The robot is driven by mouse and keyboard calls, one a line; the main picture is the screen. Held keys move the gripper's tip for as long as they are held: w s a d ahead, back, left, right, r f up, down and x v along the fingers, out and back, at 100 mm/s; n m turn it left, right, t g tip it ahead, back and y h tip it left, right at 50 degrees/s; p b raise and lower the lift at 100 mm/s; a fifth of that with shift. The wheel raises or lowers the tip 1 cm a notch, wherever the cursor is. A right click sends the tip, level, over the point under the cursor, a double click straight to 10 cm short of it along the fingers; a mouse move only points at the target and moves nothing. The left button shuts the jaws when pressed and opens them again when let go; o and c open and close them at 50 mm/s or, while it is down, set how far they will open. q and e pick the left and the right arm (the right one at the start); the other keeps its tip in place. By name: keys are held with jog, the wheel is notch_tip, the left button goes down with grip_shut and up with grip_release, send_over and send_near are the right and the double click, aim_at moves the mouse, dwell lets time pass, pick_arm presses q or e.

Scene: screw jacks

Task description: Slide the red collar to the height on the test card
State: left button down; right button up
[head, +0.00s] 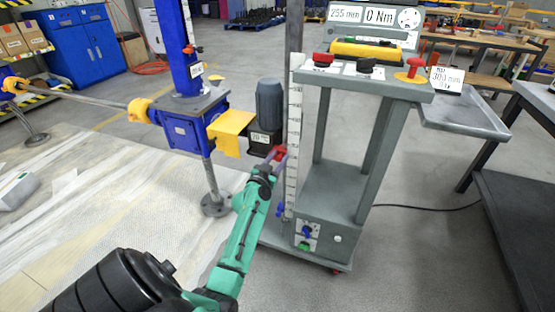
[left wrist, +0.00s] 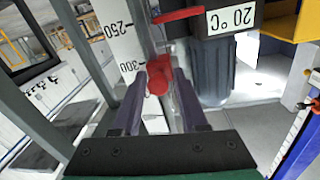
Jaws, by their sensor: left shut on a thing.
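The red collar (head: 280,151) sits partway up the white scale (head: 292,130) beside the grey stand. In the left wrist view a red rounded part (left wrist: 157,78) of it lies between the two fingers of my left gripper (left wrist: 158,98), near the scale's 300 mark. My left gripper also shows at the scale in the head view (head: 279,160), shut on the collar. The test card (head: 447,80), right of the stand's top, appears to read 300 mm. The display (head: 346,14) reads 255 mm and 0 Nm. My right gripper is out of view.
A grey motor (head: 270,103) with a 20 °C label stands close left of the scale, next to a blue screw jack (head: 190,130) with a yellow guard. The stand's top (head: 400,87) carries red and black knobs. A grey side tray (head: 470,118) juts right.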

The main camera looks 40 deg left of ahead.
pick_arm(q)
jog(key=shift+w+d, duration=0.1)
jog(key=shift+d, duration=0.1)
jog(key=c, duration=0.7)
grip_release()
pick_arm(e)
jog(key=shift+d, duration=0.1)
pick_arm(q)
jog(key=shift+o, duration=0.2)
jog(key=shift+r, duration=0.1)
jog(key=shift+s, duration=0.3)
jog(key=v, duration=1.4)
jog(key=shift+p, duration=0.3)
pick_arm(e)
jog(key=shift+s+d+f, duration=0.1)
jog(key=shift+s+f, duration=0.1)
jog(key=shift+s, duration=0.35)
